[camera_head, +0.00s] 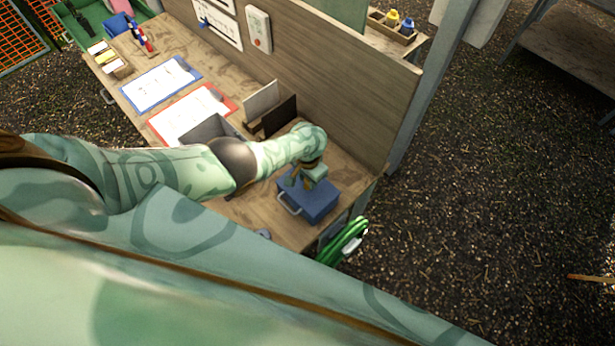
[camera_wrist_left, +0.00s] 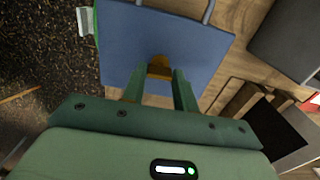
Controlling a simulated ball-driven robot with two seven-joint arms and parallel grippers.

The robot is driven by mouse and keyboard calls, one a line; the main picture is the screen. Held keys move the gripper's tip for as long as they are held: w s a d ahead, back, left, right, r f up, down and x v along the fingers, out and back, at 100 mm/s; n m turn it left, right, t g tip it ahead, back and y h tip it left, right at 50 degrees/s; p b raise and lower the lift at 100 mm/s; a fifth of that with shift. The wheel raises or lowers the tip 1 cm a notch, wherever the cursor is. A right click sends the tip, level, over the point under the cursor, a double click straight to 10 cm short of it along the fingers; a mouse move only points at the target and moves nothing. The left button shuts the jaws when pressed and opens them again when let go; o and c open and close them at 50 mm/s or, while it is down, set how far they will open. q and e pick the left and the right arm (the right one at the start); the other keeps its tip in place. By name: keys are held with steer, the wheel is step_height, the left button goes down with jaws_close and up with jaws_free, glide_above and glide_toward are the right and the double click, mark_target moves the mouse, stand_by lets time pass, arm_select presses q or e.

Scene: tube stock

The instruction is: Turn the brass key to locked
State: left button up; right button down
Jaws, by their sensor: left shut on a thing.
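A blue box (camera_head: 312,203) with a metal handle sits on the wooden bench near its right end. The same box (camera_wrist_left: 160,40) fills the upper middle of the left wrist view. The brass key (camera_wrist_left: 159,66) shows on the box's face, between the green fingers. My left gripper (camera_wrist_left: 159,88) is over the box and shut on the key. In the head view my left gripper (camera_head: 304,178) points down at the box, and the key is hidden there. The key's exact angle is hard to tell. My right gripper is not in view.
A wooden wall (camera_head: 330,75) stands behind. A green coiled hose (camera_head: 343,242) hangs at the bench's right end.

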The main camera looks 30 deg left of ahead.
arm_select(q)
steer(key=shift+w, duration=0.1)
steer(key=o, duration=1)
step_height(320, 180, up, 4)
steer(key=p, duration=0.3)
steer(key=shift+f, duration=0.2)
steer(key=shift+r, duration=0.25)
step_height(320, 180, up, 12)
steer(key=shift+r+p, duration=0.15)
steer(key=shift+p, duration=0.15)
